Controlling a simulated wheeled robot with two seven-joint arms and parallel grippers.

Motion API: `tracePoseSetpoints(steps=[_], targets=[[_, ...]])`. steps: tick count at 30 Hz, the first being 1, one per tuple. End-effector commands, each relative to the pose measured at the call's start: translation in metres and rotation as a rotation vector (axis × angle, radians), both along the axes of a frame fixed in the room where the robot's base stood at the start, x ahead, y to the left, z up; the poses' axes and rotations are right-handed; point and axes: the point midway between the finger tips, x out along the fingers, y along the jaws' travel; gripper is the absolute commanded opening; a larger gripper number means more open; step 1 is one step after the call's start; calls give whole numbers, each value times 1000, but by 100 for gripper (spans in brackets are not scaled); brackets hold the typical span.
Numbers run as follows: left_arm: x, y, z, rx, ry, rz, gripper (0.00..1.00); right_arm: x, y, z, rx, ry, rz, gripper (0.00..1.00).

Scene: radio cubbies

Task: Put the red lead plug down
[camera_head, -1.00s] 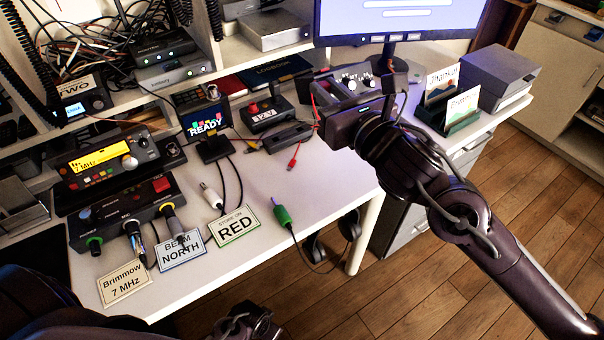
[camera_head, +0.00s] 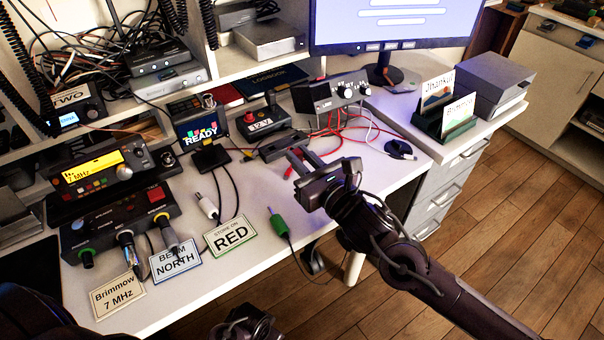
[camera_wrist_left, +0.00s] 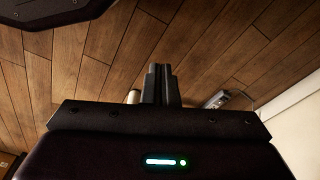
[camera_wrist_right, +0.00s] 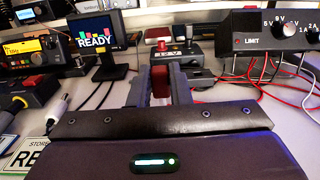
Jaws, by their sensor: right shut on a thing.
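My right gripper (camera_head: 302,160) is over the bench, in front of the power supply, shut on the red lead plug. In the right wrist view the red plug (camera_wrist_right: 160,82) stands between the two fingers (camera_wrist_right: 160,92). The head view hides most of the plug behind the gripper, and I cannot tell whether it touches the bench. My left gripper (camera_wrist_left: 161,85) is shut with nothing visible between its fingers, over the wooden floor. A sign reading "STORE ON RED" (camera_head: 231,235) lies at the bench's front edge.
The grey power supply (camera_head: 333,92) with red leads stands behind my right gripper. A green plug (camera_head: 278,223) lies near the bench edge, and a white plug (camera_head: 207,206) lies left of it. A box with a red button (camera_head: 262,120) and the READY display (camera_head: 198,130) stand behind.

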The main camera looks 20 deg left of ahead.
Motion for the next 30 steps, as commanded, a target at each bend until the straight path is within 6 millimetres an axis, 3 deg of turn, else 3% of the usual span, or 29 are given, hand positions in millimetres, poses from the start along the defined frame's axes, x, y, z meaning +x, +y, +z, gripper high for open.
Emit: tracePoseSetpoints(steps=[11, 26, 27, 30], targets=[[3, -2, 10, -1, 3, -5, 0, 0, 0, -43, 1, 1, -1, 0], [-3, -3, 13, 0, 22, -9, 0, 0, 0, -47, 1, -1, 0, 0], [-3, -4, 16, -1, 19, -9, 0, 0, 0, -47, 1, -1, 0, 18], [0, -4, 20, -2, 11, -10, 0, 0, 0, -47, 1, -1, 0, 32]])
